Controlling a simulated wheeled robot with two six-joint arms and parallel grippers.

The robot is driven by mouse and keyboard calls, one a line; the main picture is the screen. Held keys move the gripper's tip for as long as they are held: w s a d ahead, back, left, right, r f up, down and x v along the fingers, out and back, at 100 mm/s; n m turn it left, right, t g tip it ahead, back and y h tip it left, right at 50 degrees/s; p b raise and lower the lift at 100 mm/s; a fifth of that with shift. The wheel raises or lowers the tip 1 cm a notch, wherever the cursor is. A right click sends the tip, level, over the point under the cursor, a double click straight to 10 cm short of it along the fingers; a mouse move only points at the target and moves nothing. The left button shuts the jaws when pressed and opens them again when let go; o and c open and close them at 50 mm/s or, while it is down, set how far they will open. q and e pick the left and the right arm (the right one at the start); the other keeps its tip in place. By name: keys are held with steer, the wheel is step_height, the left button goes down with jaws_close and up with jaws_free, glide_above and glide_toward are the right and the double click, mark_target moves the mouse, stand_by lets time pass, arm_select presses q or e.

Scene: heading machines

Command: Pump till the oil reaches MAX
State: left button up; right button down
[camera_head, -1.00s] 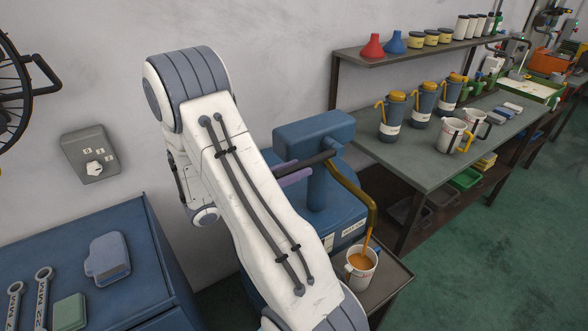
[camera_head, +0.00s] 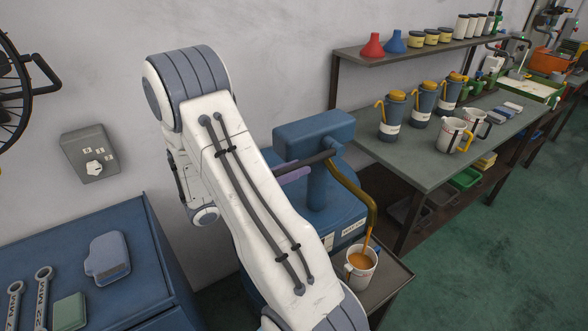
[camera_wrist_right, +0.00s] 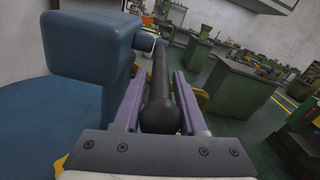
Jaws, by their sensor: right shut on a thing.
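The blue oil pump (camera_head: 314,140) stands beyond my right arm, with its brass spout (camera_head: 366,195) curving down to the right. Amber oil runs from the spout into a white measuring jug (camera_head: 361,268) on a small shelf. The level against a MAX mark is too small to read. My right gripper (camera_head: 293,173), partly hidden by its arm, is at the dark pump handle (camera_head: 318,158). In the right wrist view the purple fingers (camera_wrist_right: 160,105) are shut on the black handle (camera_wrist_right: 160,85), one on each side. My left gripper is not in view.
A bench (camera_head: 430,150) at the right holds several dark oil cans (camera_head: 391,118) and two white jugs (camera_head: 453,137). A blue cabinet (camera_head: 150,270) at the lower left holds wrenches (camera_head: 43,290). Green floor (camera_head: 500,250) is clear at the right.

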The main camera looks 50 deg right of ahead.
mark_target(296, 164)
steer(key=shift+r, duration=0.1)
stand_by(0.6)
step_height(296, 164, up, 4)
steer(key=t+y+p, duration=0.1)
steer(key=y+p, duration=0.1)
steer(key=p, duration=0.5)
steer(key=shift+s+d+y+p, duration=0.1)
steer(key=shift+d+y+p, duration=0.05)
steer(key=shift+y+p, duration=0.2)
steer(key=shift+d+r+y+p, duration=0.1)
steer(key=shift+r+y+p, duration=0.05)
steer(key=shift+y+p, duration=0.35)
steer(key=c, duration=0.7)
jaws_free()
